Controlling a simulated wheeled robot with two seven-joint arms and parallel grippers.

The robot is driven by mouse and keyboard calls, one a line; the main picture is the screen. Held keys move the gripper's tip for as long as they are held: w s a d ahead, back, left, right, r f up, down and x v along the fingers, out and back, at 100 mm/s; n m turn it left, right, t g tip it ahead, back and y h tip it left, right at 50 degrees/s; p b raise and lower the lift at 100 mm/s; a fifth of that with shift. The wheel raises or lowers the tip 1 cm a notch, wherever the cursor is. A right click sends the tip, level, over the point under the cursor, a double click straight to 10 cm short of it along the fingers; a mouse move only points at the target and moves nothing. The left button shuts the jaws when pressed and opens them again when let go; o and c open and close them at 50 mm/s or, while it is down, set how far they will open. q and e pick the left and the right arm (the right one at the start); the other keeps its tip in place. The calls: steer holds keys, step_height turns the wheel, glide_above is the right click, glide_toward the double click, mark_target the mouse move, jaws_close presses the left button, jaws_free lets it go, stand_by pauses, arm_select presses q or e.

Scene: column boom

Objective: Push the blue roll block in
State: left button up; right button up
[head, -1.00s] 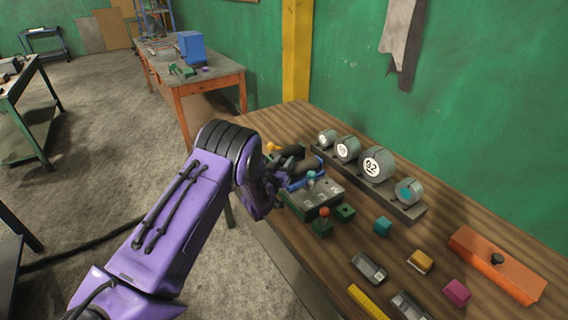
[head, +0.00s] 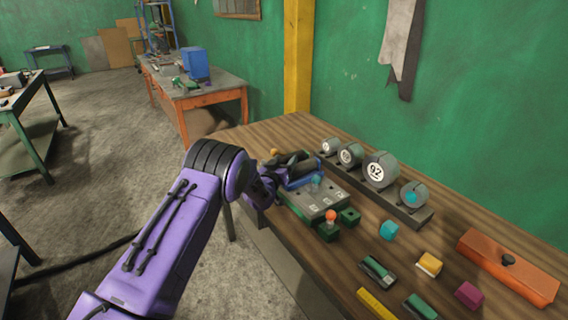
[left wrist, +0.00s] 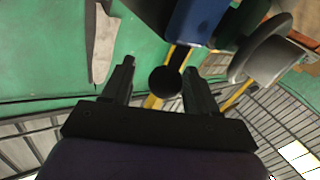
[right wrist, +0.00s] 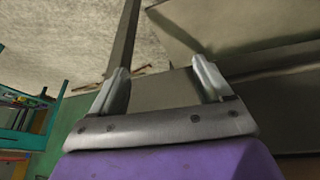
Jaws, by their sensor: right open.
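The blue roll block (head: 302,178) sits at the far end of the grey stepped fixture (head: 312,203) on the bench, partly hidden by my left gripper. It also shows at the top of the left wrist view (left wrist: 190,22), with a dark rod and a round black knob (left wrist: 166,82) in front of it. My left gripper (left wrist: 158,66) is open, its two dark fingers on either side of the knob, with gaps visible. In the head view my left gripper (head: 280,165) is beside the blue block. My right gripper (right wrist: 162,75) is open and empty, away from the bench top.
A row of grey rolls (head: 380,170) on a rail stands behind the fixture. An orange block (head: 508,262) with a black knob lies at the right. Several small blocks, including a teal one (head: 389,230), and a yellow strip (head: 374,304) lie in front.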

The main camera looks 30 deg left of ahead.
arm_select(q)
steer(key=shift+s+f, duration=0.1)
steer(key=shift+s, duration=0.15)
steer(key=s+d+b, duration=0.2)
steer(key=s+b, duration=0.1)
steer(key=s, duration=0.6)
steer(key=shift+s, duration=0.4)
